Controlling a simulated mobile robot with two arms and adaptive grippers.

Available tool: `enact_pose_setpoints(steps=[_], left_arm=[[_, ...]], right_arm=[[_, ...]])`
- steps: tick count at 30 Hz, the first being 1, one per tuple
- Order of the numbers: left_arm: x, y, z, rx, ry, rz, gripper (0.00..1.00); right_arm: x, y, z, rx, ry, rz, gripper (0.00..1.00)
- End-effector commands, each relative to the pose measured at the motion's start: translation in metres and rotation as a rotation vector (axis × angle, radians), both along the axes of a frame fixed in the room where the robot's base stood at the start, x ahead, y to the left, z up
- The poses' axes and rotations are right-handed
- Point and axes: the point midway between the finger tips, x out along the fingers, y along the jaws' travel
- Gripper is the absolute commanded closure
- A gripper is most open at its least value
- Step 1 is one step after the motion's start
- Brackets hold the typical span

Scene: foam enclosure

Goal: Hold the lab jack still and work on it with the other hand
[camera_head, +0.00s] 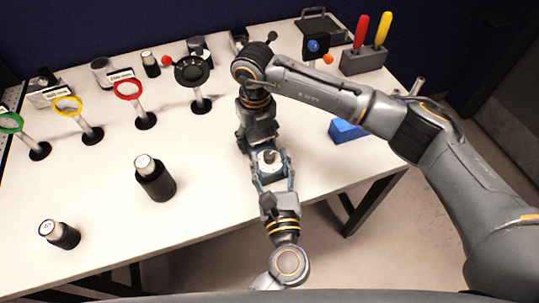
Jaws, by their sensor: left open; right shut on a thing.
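A small blue-grey device with a pale top (268,160), which looks like the lab jack, is near the table's front edge, mostly hidden between my two grippers. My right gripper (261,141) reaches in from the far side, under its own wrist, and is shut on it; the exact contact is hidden. My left gripper (271,178) comes from the front edge, below in the picture. Its fingers are apart and point at the near side of the device. I cannot tell whether they touch it.
Ring holders, green (11,122), yellow (68,106) and red (128,89), stand behind, with a dark lens mount (192,70). A blue block (346,131) is right, partly behind my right arm. A grey holder (363,60) bears red and yellow-handled tools.

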Motion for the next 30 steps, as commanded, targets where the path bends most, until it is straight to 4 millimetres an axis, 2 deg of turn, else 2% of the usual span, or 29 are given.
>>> enact_pose_setpoints(steps=[5, 13, 14, 18, 21, 30], left_arm=[[0.0126, 0.0018, 0.0000, 0.000, 0.000, 0.001, 0.52], [0.0139, 0.0020, -0.0003, 0.000, 0.001, 0.000, 0.52], [0.0138, 0.0020, -0.0003, 0.000, 0.001, 0.000, 0.54], [0.0137, 0.0020, -0.0003, 0.000, 0.001, 0.000, 0.83], [0.0136, 0.0020, -0.0003, 0.000, 0.001, 0.000, 1.00], [0.0138, 0.0026, -0.0007, 0.002, 0.001, -0.024, 1.00]], right_arm=[[-0.0006, -0.0003, -0.0011, -0.002, 0.002, 0.000, 1.00], [-0.0005, -0.0003, -0.0010, -0.002, 0.002, 0.000, 1.00], [-0.0005, -0.0003, -0.0010, -0.002, 0.002, 0.000, 1.00], [-0.0004, -0.0003, -0.0009, -0.002, 0.002, 0.000, 1.00], [-0.0004, -0.0003, -0.0009, -0.002, 0.002, 0.000, 1.00], [-0.0003, -0.0003, -0.0008, -0.002, 0.002, 0.000, 1.00]])
